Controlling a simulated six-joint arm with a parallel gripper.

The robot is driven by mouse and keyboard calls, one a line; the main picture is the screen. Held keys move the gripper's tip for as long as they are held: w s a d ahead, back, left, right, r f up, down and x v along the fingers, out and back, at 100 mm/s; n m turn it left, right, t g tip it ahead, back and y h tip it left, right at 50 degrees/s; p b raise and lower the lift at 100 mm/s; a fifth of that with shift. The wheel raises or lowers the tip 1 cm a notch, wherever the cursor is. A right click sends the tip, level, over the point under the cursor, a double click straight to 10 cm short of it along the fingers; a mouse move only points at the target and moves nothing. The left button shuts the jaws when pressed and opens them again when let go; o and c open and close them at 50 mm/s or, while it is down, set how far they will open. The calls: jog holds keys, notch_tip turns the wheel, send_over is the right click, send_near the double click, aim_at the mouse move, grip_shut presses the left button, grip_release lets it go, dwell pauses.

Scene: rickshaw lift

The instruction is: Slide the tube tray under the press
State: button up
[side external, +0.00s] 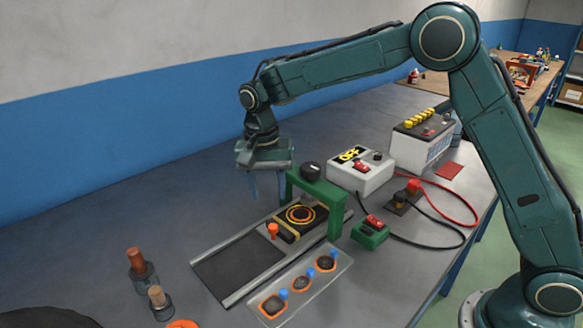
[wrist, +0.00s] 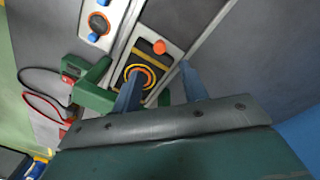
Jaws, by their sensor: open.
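The tube tray (side external: 302,218) is a dark block with an orange ring on top and an orange knob (side external: 272,229) at its near end. It sits on a railed track beside the green press (side external: 318,190), an arch with a black knob on top. The arch hides part of the tray's far side, so I cannot tell how far under it reaches. My gripper (side external: 268,193) is open and empty, pointing down above and behind the tray. In the wrist view the tray (wrist: 139,68) and knob (wrist: 159,47) show just beyond my open fingers (wrist: 160,85), with the green press (wrist: 94,92) to the left.
The track's dark near bed (side external: 238,265) is bare. A grey plate (side external: 325,285) with orange-ringed dark discs and blue knobs lies alongside. A green box with a red switch (side external: 370,232), a white control box (side external: 360,172), a battery (side external: 422,142) and cables stand right. Two pegs (side external: 140,265) (side external: 159,300) stand left.

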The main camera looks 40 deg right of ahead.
aim_at(273, 226)
jog(key=f, duration=1)
jog(key=shift+s+d, duration=0.2)
grip_shut()
